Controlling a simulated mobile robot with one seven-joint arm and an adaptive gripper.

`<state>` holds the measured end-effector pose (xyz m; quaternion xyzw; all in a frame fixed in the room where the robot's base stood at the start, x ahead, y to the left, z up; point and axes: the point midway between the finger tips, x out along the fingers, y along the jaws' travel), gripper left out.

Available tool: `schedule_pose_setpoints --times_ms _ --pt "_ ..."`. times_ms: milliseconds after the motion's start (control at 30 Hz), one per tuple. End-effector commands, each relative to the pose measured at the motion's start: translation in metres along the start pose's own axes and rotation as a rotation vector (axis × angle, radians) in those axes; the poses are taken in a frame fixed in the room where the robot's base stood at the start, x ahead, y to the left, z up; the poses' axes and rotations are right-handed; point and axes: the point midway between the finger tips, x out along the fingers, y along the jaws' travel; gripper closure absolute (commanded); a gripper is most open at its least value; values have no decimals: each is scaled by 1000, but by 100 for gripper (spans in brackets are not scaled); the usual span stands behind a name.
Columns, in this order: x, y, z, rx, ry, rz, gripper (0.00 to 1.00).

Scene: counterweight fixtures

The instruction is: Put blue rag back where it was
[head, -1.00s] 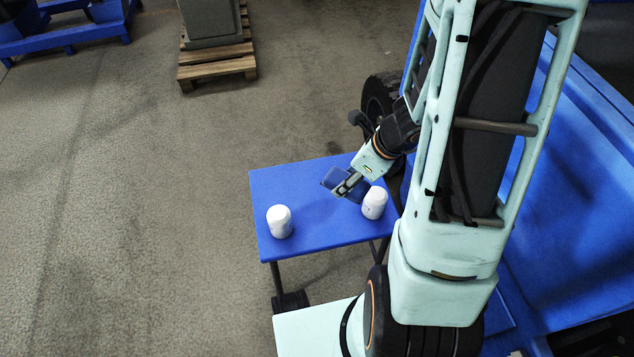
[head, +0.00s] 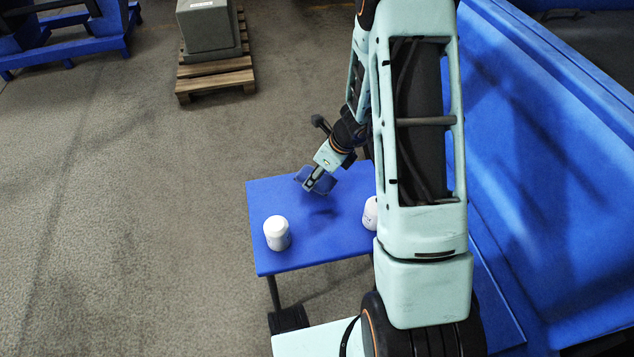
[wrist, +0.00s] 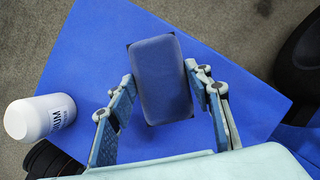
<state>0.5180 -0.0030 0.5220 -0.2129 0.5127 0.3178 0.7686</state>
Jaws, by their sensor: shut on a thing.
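The blue rag (wrist: 160,80) shows in the wrist view as a rounded rectangular pad with dark corners. My gripper (wrist: 161,85) is shut on it, with one finger at each side. In the head view my gripper (head: 311,185) holds the rag (head: 326,184) over the blue table (head: 290,196). A dark shadow lies on the table below it, apart from the rag, so the rag is held above the surface. The rag's underside is hidden.
A white canister (head: 277,233) stands on the table's left part; it also shows in the wrist view (wrist: 40,118). A second white canister (head: 370,213) stands at the right, partly hidden by my arm. The table between them is clear. A pallet (head: 215,82) stands far back.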

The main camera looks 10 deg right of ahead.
Motion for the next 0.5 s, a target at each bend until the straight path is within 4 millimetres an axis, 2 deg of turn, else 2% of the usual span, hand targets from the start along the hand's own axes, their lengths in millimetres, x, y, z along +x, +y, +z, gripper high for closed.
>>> schedule_pose_setpoints --times_ms 33,167,500 --pt "12 1 -6 3 2 1 76" --pt "26 1 -12 1 1 1 76" --pt "27 1 -12 1 0 1 76"
